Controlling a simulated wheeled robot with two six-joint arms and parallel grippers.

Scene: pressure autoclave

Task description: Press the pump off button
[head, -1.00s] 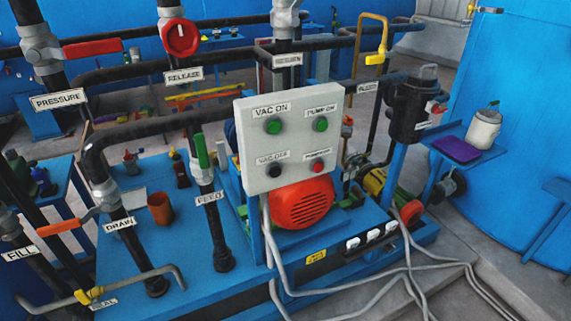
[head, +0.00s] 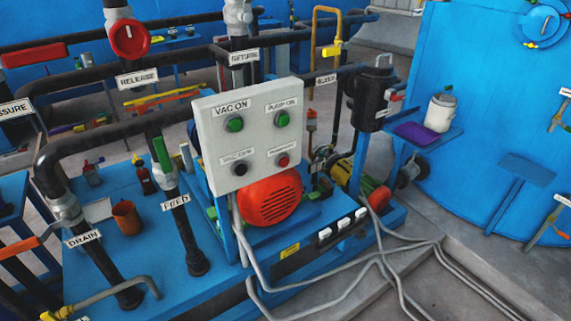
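The white control panel (head: 253,136) stands upright in the middle of the head view. It carries two green buttons on top, the vac on button (head: 235,124) and the pump on button (head: 282,119). Below them are a black button (head: 240,168) at the lower left and the red pump off button (head: 283,160) at the lower right. The small label above the red button is too blurred to read clearly. Nothing covers the red button. Neither of my grippers shows in the view.
A red motor housing (head: 270,198) sits below the panel on the blue skid (head: 150,240). Black pipes with valves stand to the left. Grey cables (head: 380,255) lie over the floor in front. A blue shelf (head: 440,137) with a white canister (head: 440,112) is at the right.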

